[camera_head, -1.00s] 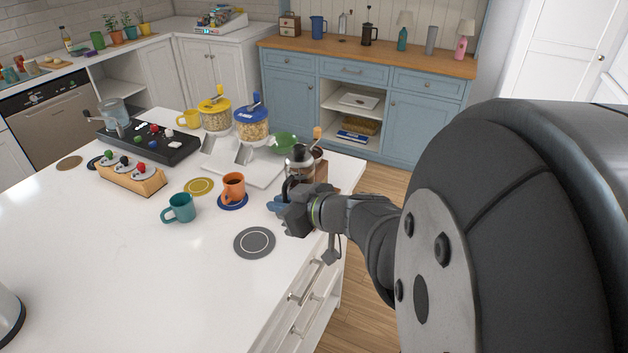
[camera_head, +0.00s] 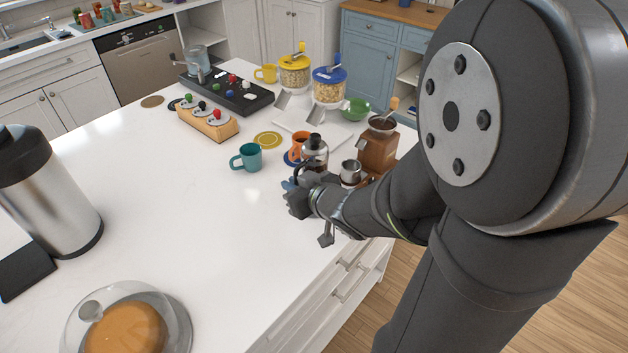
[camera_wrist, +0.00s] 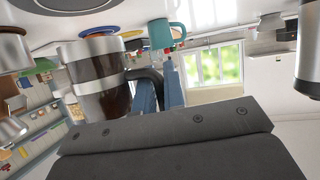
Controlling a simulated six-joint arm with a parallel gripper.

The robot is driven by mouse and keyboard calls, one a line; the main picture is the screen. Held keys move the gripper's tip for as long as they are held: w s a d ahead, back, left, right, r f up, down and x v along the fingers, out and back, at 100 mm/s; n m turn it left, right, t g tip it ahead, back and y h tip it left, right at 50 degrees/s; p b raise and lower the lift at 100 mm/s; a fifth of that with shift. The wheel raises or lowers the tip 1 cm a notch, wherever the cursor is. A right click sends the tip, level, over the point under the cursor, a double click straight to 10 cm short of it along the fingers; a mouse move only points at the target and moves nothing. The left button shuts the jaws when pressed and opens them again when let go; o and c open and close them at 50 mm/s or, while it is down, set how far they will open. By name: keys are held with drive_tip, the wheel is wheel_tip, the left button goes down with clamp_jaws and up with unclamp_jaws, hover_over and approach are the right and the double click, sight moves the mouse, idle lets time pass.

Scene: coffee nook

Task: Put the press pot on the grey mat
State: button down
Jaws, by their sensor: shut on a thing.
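The press pot (camera_head: 314,150) has a clear body with dark contents, steel bands and a black handle. It is upright beside the orange mug in the head view, and upside down in the wrist view (camera_wrist: 98,78). My gripper (camera_head: 296,187) is shut on its handle; the blue fingers (camera_wrist: 160,85) close around the handle in the wrist view. The grey mat is hidden behind my gripper and wrist in the head view. A dark grey disc (camera_wrist: 72,5), probably the mat, shows at the top of the wrist view, apart from the pot's base.
The orange mug (camera_head: 299,146) stands close behind the pot, the teal mug (camera_head: 248,158) to the left. A wooden grinder (camera_head: 377,150) and a metal cup (camera_head: 350,171) are on the right. A steel canister (camera_head: 60,205) and domed cake (camera_head: 125,328) stand nearer. The counter's left middle is clear.

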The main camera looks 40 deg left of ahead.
drive_tip(key=shift+a+f, duration=0.1)
drive_tip(key=shift+f, duration=1.9)
drive_tip(key=shift+f, duration=0.15)
drive_tip(key=c, duration=1.5)
unclamp_jaws()
drive_tip(key=shift+d+r, duration=0.25)
drive_tip(key=v, duration=1.1)
drive_tip(key=shift+d+r, duration=0.1)
drive_tip(key=shift+d, duration=0.15)
drive_tip(key=shift+a, duration=0.1)
